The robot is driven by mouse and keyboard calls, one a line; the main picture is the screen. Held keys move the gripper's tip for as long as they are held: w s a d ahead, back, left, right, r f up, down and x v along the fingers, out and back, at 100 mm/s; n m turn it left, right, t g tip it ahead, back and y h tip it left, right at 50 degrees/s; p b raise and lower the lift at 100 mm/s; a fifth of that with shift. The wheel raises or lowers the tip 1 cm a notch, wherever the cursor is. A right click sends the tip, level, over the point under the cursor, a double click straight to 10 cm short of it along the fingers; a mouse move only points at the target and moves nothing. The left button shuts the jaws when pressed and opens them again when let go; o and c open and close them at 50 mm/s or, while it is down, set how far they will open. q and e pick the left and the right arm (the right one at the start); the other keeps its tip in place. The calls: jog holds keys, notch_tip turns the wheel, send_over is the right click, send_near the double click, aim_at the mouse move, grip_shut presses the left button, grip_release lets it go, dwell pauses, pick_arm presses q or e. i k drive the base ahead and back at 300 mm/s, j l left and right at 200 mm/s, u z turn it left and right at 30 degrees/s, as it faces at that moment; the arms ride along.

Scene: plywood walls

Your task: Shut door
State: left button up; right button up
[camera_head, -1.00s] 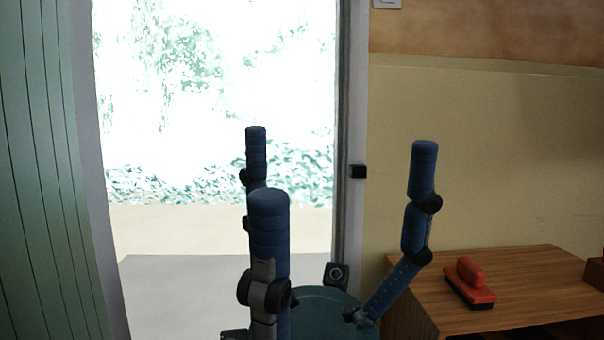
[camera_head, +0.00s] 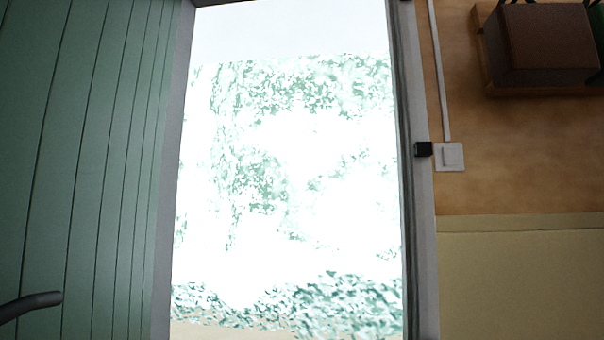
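The door (camera_head: 80,130) is a green panel of vertical boards at the left of the head view, standing open at an angle. A dark grey curved lever handle (camera_head: 35,303) shows at its lower left, cut off by the picture's left edge. The doorway to the right of the door is open, with bright light and foliage outside. The right door frame (camera_head: 416,220) is grey and carries a small black fitting (camera_head: 424,149). Neither of my grippers is in view, and nothing is seen touching the door.
A white wall switch (camera_head: 450,156) with a cable strip above it is right of the frame. A brown box (camera_head: 542,45) sits on a wooden shelf (camera_head: 540,91) at the upper right. The lower wall (camera_head: 520,275) is yellow. The floor near me is out of view.

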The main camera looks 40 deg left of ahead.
aim_at(85, 84)
jog(key=i+l+u, duration=0.2)
jog(key=u, duration=0.25)
jog(key=i+l+u, duration=0.15)
jog(key=u, duration=1.1)
